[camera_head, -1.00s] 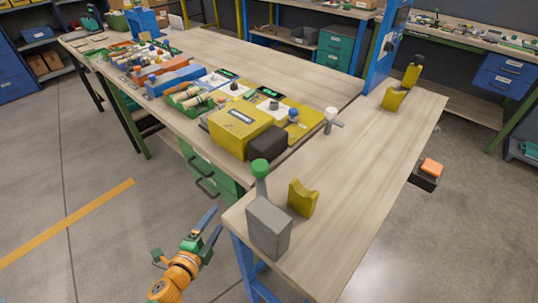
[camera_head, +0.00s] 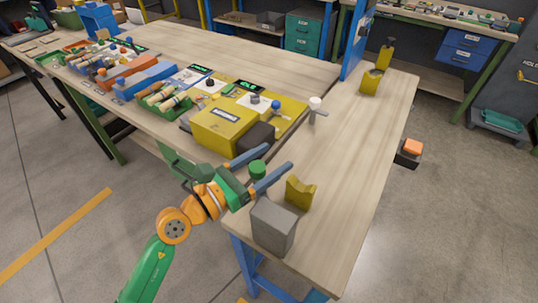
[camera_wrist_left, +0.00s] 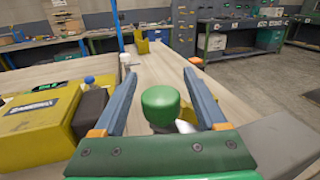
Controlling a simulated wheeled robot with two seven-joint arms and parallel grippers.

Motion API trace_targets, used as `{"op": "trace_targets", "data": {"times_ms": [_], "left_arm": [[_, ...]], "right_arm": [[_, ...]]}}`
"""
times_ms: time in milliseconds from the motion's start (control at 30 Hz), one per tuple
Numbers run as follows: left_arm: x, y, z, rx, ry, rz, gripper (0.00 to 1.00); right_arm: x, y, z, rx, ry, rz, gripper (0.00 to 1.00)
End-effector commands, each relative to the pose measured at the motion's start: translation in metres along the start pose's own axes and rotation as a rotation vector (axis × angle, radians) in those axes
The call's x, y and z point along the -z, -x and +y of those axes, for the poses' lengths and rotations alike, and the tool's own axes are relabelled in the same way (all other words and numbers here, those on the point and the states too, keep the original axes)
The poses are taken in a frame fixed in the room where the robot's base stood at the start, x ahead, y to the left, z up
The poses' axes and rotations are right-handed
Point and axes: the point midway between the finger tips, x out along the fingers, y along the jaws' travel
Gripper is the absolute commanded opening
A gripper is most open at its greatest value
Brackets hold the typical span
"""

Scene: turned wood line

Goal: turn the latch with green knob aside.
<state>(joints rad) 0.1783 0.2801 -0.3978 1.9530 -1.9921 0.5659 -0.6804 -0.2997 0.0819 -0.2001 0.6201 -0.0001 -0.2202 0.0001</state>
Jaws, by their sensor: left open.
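The green knob (camera_head: 257,168) stands on top of its latch near the front end of the workbench, beside a grey block (camera_head: 273,223). My left gripper (camera_head: 270,165) is open, its two blue-grey fingers pointing along the bench on either side of the knob. In the left wrist view the knob (camera_wrist_left: 160,106) sits between the open fingers (camera_wrist_left: 156,95), with space visible on both sides. Whether a finger touches it cannot be told. The latch body below the knob is mostly hidden by the gripper. My right gripper is not in view.
A yellow box (camera_head: 222,127) and a dark block (camera_head: 255,137) stand left of the gripper. A yellow cradle (camera_head: 299,193) is close on the right. A white-topped post (camera_head: 315,108) stands farther back.

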Motion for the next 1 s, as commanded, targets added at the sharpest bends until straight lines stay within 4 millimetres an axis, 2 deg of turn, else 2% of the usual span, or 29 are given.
{"op": "trace_targets", "data": {"times_ms": [200, 233, 500, 1000], "left_arm": [[0.0004, -0.0020, -0.0001, 0.000, 0.000, -0.001, 0.74], [0.0004, -0.0020, -0.0001, 0.000, 0.001, -0.001, 0.71], [0.0004, -0.0018, 0.0000, 0.000, 0.002, -0.001, 0.00], [0.0005, -0.0017, 0.0000, 0.000, 0.003, 0.000, 0.00]], "right_arm": [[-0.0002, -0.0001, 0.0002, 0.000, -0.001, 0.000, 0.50], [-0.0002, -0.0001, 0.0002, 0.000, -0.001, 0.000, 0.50], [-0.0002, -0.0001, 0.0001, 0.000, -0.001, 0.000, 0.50], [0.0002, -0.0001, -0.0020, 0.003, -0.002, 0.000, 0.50]]}}
